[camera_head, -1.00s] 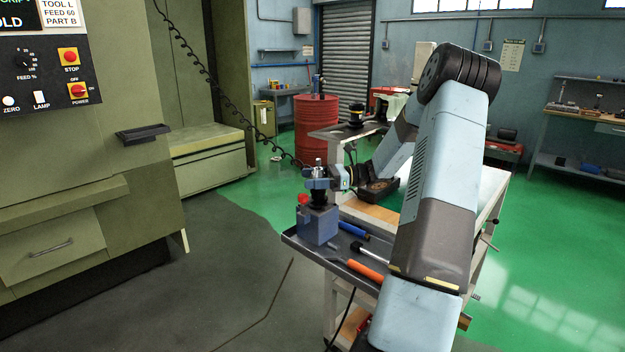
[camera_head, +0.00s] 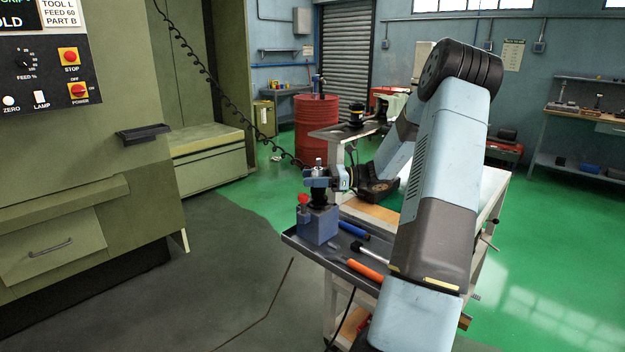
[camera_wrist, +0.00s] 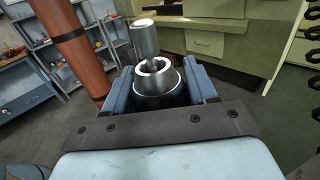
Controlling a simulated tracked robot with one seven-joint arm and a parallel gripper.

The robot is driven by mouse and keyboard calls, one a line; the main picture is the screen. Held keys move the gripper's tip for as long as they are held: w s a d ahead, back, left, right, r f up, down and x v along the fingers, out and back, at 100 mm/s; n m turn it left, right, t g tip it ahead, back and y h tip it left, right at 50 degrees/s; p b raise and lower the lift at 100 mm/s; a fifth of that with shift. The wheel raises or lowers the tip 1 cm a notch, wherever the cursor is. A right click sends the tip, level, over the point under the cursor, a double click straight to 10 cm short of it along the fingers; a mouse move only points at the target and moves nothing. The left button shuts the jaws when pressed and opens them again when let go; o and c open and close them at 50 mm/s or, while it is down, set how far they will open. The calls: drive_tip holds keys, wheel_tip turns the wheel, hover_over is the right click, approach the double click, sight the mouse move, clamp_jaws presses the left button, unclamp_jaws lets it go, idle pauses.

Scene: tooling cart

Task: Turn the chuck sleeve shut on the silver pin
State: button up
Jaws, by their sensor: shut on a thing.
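The silver pin (camera_wrist: 146,42) stands in the mouth of the chuck, up from the bright ring in the wrist view. It also shows as a small upright tip in the head view (camera_head: 318,162). The chuck sleeve (camera_wrist: 160,101) is dark and round, and sits between my two blue fingers. My gripper (camera_wrist: 159,86) is shut on the sleeve from both sides. In the head view my gripper (camera_head: 319,178) reaches in from the right, above the blue-grey block (camera_head: 318,226) that carries the chuck. I cannot tell how tightly the chuck holds the pin.
A red knob (camera_head: 302,199) stands on the block, close to my gripper. The dark cart tray (camera_head: 305,250) holds a blue-handled tool (camera_head: 353,231) and an orange-handled tool (camera_head: 366,270). A green machine (camera_head: 70,215) stands at the left, with open floor between.

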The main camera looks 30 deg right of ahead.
drive_tip(key=m+t+h, duration=0.3)
drive_tip(key=m+t, duration=0.1)
drive_tip(key=m+t+h, duration=0.1)
drive_tip(key=t+h, duration=0.1)
drive_tip(key=t, duration=0.1)
drive_tip(key=shift+w+d+m+h, duration=0.2)
drive_tip(key=shift+w+m+h, duration=0.1)
drive_tip(key=shift+m, duration=0.1)
drive_tip(key=shift+w+d+m+t+h, duration=0.15)
drive_tip(key=shift+m+t+h, duration=0.5)
drive_tip(key=shift+m+h, duration=0.5)
drive_tip(key=shift+s+d+m+t+h, duration=0.1)
drive_tip(key=shift+m+t+h, duration=0.55)
drive_tip(key=shift+h, duration=0.8)
drive_tip(key=shift+w+d+m+t+h, duration=0.15)
drive_tip(key=shift+m+t+h, duration=0.45)
drive_tip(key=shift+m+h, duration=0.55)
drive_tip(key=shift+d+h, duration=0.1)
drive_tip(key=shift+h, duration=0.25)
drive_tip(key=o, duration=1)
